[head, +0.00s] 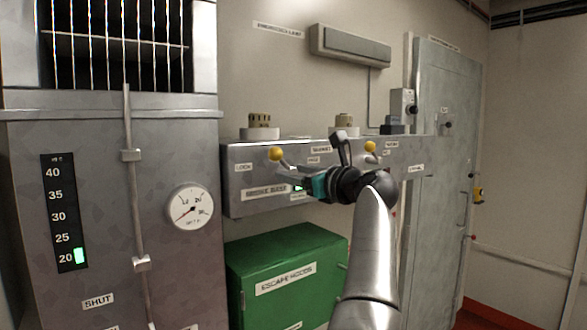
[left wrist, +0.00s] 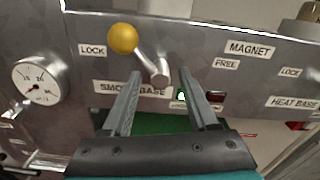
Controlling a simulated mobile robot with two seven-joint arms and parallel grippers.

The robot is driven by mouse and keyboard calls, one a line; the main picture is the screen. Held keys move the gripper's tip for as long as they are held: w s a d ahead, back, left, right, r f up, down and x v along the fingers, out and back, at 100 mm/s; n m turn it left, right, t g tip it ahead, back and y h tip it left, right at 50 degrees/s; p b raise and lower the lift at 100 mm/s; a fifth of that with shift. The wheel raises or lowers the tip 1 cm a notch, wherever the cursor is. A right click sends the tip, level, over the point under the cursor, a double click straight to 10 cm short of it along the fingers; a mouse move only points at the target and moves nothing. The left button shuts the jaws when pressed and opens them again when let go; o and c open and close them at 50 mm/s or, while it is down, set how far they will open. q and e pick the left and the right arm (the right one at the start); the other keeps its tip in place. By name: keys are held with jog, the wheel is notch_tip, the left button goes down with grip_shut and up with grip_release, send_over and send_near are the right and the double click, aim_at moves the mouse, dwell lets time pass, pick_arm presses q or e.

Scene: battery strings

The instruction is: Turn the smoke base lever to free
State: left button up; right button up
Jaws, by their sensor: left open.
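The smoke base lever (left wrist: 147,60) has a yellow ball knob and a grey arm, on a grey panel above the SMOKE BASE label (left wrist: 117,88). Its knob points up and left, toward the LOCK label (left wrist: 92,50). The FREE label (left wrist: 226,65) is to its right. The lever also shows in the head view (head: 276,154). My left gripper (head: 300,187) is open and empty in front of the panel, below the knob. In the left wrist view its fingertips (left wrist: 159,74) straddle the lever's pivot end; contact cannot be told. My right gripper is not in view.
A second yellow-knobbed lever (head: 371,147) is to the right on the panel. A green ESCAPE HOODS box (head: 250,258) stands below. A cabinet with a round gauge (head: 190,206) and vertical rod is at left, a grey door (head: 445,200) at right.

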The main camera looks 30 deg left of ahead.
pick_arm(q)
jog(key=shift+w+a, duration=0.2)
jog(key=shift+a, duration=0.2)
grip_shut()
jog(key=shift+f, duration=0.1)
dwell(1.2)
